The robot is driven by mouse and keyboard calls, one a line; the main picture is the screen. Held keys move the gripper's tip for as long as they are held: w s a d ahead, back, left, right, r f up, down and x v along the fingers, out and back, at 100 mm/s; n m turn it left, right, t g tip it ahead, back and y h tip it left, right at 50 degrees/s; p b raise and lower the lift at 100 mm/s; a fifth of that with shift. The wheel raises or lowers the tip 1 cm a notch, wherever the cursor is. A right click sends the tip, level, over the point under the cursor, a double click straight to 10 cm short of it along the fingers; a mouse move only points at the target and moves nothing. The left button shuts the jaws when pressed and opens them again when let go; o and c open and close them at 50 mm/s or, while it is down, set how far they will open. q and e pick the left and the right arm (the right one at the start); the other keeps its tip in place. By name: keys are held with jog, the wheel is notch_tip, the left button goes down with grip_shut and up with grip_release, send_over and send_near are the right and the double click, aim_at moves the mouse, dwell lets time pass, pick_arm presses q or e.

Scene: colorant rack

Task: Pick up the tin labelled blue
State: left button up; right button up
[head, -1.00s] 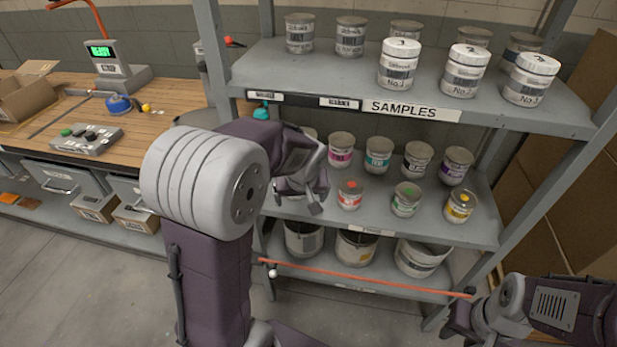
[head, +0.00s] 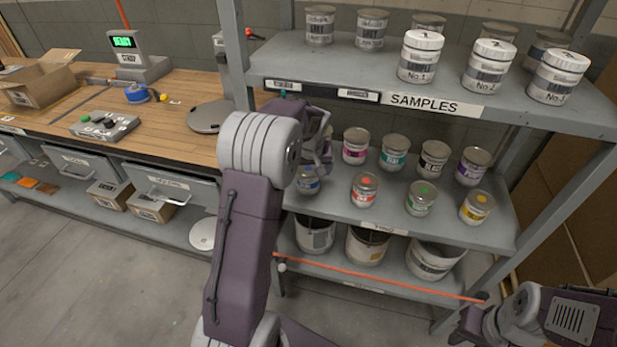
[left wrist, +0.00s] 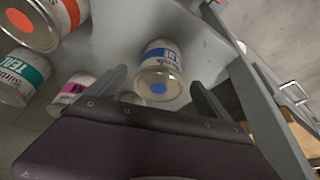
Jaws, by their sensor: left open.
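The tin labelled blue (head: 308,180) stands at the left end of the middle shelf, with a blue dot on its lid. My left gripper (head: 322,150) is at that end of the shelf, just behind and above the tin in the picture. In the left wrist view the blue tin (left wrist: 160,72) shows its blue label and blue-dotted end between the two open fingers (left wrist: 160,88). The fingers are apart from it, with nothing held. My right arm shows at the lower right, but its gripper fingers cannot be made out.
The red tin (head: 365,188), green tin (head: 421,198) and yellow tin (head: 476,207) stand to the right in the front row. Magenta (head: 355,146) and teal (head: 394,152) tins stand behind. The upper shelf (head: 330,72) overhangs them. A post (head: 236,60) rises at the left.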

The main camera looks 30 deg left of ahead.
pick_arm(q)
jog(key=shift+w+a, duration=0.15)
jog(key=shift+w, duration=0.05)
jog(key=b+x, duration=0.1)
jog(key=x, duration=0.4)
jog(key=shift+w+a, duration=0.1)
jog(key=shift+w, duration=0.1)
jog(key=shift+c, duration=1.2)
jog(key=c, duration=1.5)
jog(key=shift+o, duration=0.2)
jog(key=shift+r, duration=0.15)
